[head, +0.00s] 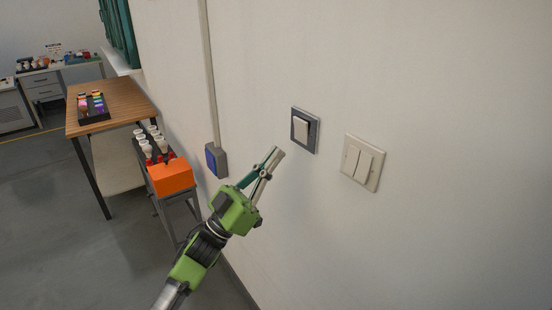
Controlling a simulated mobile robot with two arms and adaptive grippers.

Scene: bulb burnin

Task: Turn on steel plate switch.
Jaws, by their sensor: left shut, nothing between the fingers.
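The steel plate switch (305,130) is on the wall, a single pale rocker in a dark grey metal frame. Whether its rocker is on or off I cannot tell. My left gripper (276,155) is shut and empty. Its fingertips point up toward the switch, a little below and left of it, and appear apart from it. My right gripper is not in view.
A cream double switch (362,163) is to the right on the same wall. A blue box (216,160) on a conduit is to the left. An orange bin (171,177) with bulbs behind it stands on a small stand, near a wooden table (130,97).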

